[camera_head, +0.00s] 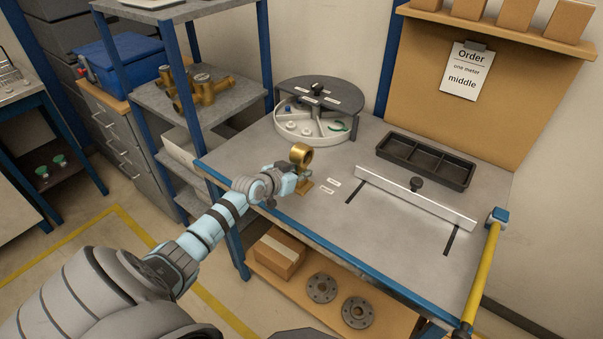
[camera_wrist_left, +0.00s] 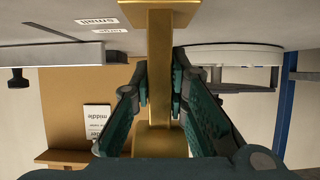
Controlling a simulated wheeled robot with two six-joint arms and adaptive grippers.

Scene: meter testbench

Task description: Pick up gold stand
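The gold stand (camera_head: 301,156) has a round ring on top, a post and a square base, and is upright near the table's left front edge. Its base seems to rest on the table. My left gripper (camera_head: 293,176) reaches the post from the left. In the upside-down left wrist view, the gold post (camera_wrist_left: 160,60) runs between the two fingers of my left gripper (camera_wrist_left: 160,85). The finger pads lie against both sides of the post, so the gripper looks shut on it. My right gripper is not in view.
The table (camera_head: 335,215) holds a round divided tray (camera_head: 312,139), a black compartment tray (camera_head: 426,164) and a metal rail (camera_head: 410,197). Small labels (camera_head: 329,188) lie right of the stand. A shelf with brass fittings (camera_head: 203,88) stands left. The right front table is clear.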

